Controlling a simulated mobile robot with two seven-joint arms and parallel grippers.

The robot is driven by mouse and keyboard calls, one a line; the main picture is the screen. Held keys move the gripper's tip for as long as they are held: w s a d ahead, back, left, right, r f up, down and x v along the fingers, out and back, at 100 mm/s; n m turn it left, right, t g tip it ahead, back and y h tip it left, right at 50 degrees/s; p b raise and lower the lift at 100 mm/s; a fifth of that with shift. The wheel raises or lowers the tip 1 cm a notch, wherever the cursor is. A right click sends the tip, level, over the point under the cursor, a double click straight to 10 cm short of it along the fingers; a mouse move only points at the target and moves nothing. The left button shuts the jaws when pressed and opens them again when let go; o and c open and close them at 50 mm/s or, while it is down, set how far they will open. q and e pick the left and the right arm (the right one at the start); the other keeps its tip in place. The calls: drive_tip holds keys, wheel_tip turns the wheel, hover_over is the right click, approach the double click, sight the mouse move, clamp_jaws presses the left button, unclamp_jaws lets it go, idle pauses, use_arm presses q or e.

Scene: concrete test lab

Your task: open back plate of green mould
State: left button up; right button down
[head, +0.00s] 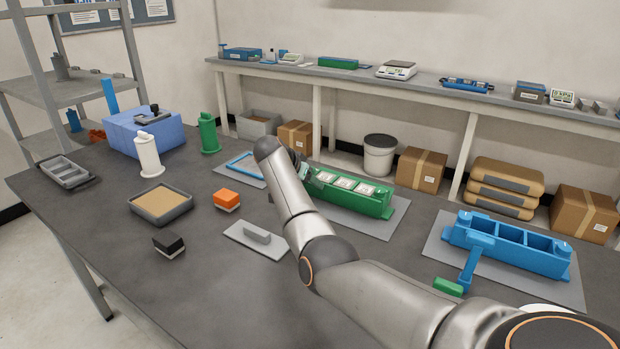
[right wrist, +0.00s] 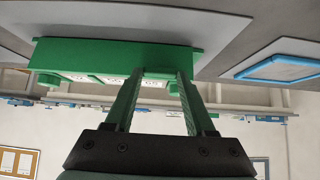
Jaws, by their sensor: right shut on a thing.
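The green mould (head: 347,192) stands on a grey mat on the table, with several white pieces in its open compartments. My right gripper (head: 304,173) is at the mould's left end in the head view, partly hidden by my own arm. In the right wrist view the picture is upside down and the mould (right wrist: 110,56) spans the upper middle. There my right gripper (right wrist: 158,76) has its two fingers against the mould, shut on a green part of it. Which part lies between the fingertips, back plate or other, is hard to tell. My left gripper is not in view.
A blue mould (head: 510,244) stands on a mat at the right. A blue frame (head: 246,166), orange block (head: 227,199), grey float (head: 256,237), sand tray (head: 160,205) and black-topped block (head: 169,244) lie left of my arm.

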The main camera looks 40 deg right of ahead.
drive_tip(key=shift+s+a+f+p, duration=0.15)
drive_tip(key=shift+a+f+p, duration=0.05)
drive_tip(key=shift+a+f, duration=0.35)
drive_tip(key=shift+s+a+f+p, duration=0.15)
drive_tip(key=shift+a+f+p, duration=0.05)
drive_tip(key=shift+a+f, duration=0.35)
drive_tip(key=shift+s+a+f+h+b, duration=0.15)
drive_tip(key=shift+a+f+h+b, duration=0.25)
drive_tip(key=shift+h, duration=0.3)
drive_tip(key=shift+s+a+f, duration=0.1)
drive_tip(key=shift+a+f, duration=0.2)
drive_tip(key=shift+f, duration=0.4)
drive_tip(key=c, duration=0.6)
unclamp_jaws()
drive_tip(key=shift+f, duration=0.1)
drive_tip(key=o, duration=0.3)
drive_tip(key=shift+d, duration=0.1)
drive_tip(key=shift+o, duration=0.3)
drive_tip(key=shift+r, duration=0.25)
